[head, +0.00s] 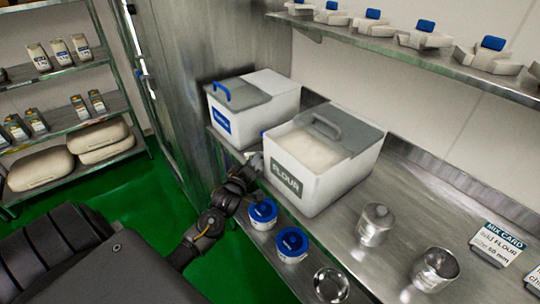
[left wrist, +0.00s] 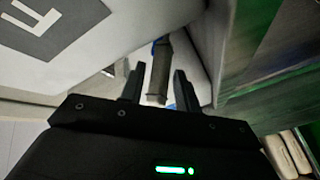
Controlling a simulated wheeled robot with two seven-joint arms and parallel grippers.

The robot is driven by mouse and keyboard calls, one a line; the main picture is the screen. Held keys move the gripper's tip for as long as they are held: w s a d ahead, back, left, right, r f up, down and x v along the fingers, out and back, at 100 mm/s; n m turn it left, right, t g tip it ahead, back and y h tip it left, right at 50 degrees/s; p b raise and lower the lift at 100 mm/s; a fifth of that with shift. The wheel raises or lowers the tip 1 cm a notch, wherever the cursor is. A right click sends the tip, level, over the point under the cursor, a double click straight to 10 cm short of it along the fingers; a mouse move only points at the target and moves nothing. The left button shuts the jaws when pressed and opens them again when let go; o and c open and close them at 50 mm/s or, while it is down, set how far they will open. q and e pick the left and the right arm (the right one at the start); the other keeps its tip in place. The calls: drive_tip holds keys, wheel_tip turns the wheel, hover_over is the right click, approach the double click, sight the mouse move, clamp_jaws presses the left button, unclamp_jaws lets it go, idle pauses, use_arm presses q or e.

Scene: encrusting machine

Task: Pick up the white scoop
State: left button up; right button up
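My left gripper (head: 254,162) is low at the left front of the white FLOUR bin, in the narrow space by the bench edge. In the left wrist view its two dark fingers (left wrist: 160,88) are apart. A grey-brown bar like a handle (left wrist: 160,72) lies between them, with a bit of blue at its far end; gaps show on both sides. I cannot tell for sure whether this bar belongs to the white scoop. No scoop bowl shows clearly in the head view, where the gripper and bin cover that spot. My right gripper is out of view.
The FLOUR bin (head: 325,185) and a blue-labelled bin (head: 272,110) stand on the steel bench. Two blue-lidded tubs (head: 291,245), a metal canister (head: 374,225) and a metal cup (head: 434,270) are nearer. A wall shelf (head: 400,50) holds blue-marked white pieces.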

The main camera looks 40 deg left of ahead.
use_arm(q)
drive_tip(key=x, duration=0.3)
drive_tip(key=shift+w+f+p, duration=0.15)
drive_tip(key=shift+w+p, duration=0.2)
drive_tip(key=c, duration=0.7)
wheel_tip(320, 180, up, 28)
drive_tip(key=shift+b, duration=0.45)
